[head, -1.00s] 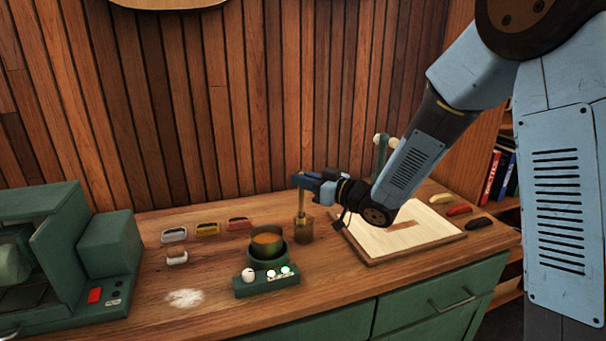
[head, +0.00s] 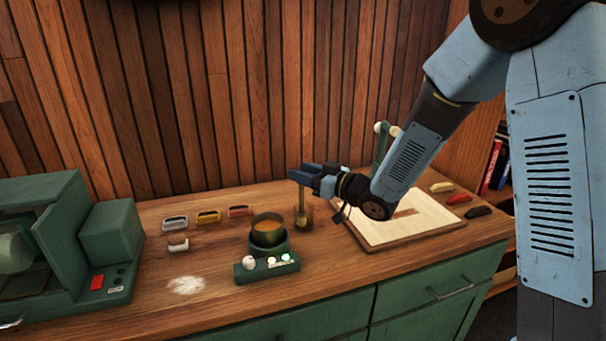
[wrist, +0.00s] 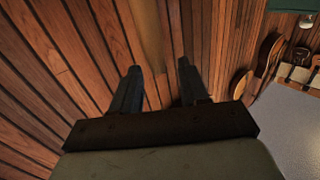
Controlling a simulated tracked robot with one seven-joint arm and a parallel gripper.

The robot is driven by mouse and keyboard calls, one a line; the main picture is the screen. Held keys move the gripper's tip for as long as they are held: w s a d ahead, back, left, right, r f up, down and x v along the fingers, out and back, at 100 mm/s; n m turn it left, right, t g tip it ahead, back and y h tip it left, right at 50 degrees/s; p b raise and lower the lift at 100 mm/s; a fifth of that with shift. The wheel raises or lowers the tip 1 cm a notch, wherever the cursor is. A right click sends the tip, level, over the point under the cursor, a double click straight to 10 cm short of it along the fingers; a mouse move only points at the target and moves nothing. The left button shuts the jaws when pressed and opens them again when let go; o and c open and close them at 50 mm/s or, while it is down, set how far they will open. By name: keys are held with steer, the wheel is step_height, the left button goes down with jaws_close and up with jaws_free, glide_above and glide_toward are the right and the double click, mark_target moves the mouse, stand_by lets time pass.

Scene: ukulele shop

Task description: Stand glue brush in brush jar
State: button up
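The glue brush (head: 301,200) stands nearly upright, handle up and lower end down in the brush jar. The brush jar (head: 309,217) is a small brownish see-through jar on the bench, left of the pale board. My gripper (head: 304,173) is at the upper end of the handle, above the jar. In the wrist view, the two fingers (wrist: 160,85) are apart, with the wall behind them and no brush clearly held between them. The fingers hide the top of the handle in the head view, so contact is hard to tell.
A glue pot (head: 267,230) on a green warmer (head: 266,269) stands left of the jar. The pale board (head: 420,222) lies to the right. A green machine (head: 75,240) is at far left. The wooden wall (head: 240,90) rises behind.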

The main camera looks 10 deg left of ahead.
steer(key=v, duration=1.3)
steer(key=shift+d, duration=0.35)
steer(key=shift+s+f, duration=0.15)
steer(key=w+d+r+m+t+h, duration=0.2)
steer(key=w+d+t+h, duration=0.15)
steer(key=d, duration=0.25)
steer(key=w+d+r+m+t+h, duration=0.2)
steer(key=d+r+h, duration=0.1)
steer(key=d+h, duration=0.2)
steer(key=s+d+r+m+h, duration=0.35)
steer(key=d+h, duration=0.25)
steer(key=d, duration=0.4)
steer(key=s+d+m+g+h, duration=0.1)
steer(key=s+d+m+g, duration=0.1)
steer(key=s, duration=0.9)
steer(key=s+d+r+m+g+h, duration=0.1)
steer(key=s+d+m+g, duration=0.2)
steer(key=s, duration=0.8)
steer(key=shift+d+r+m+g, duration=0.25)
steer(key=shift+m+g, duration=0.2)
steer(key=shift+g, duration=0.4)
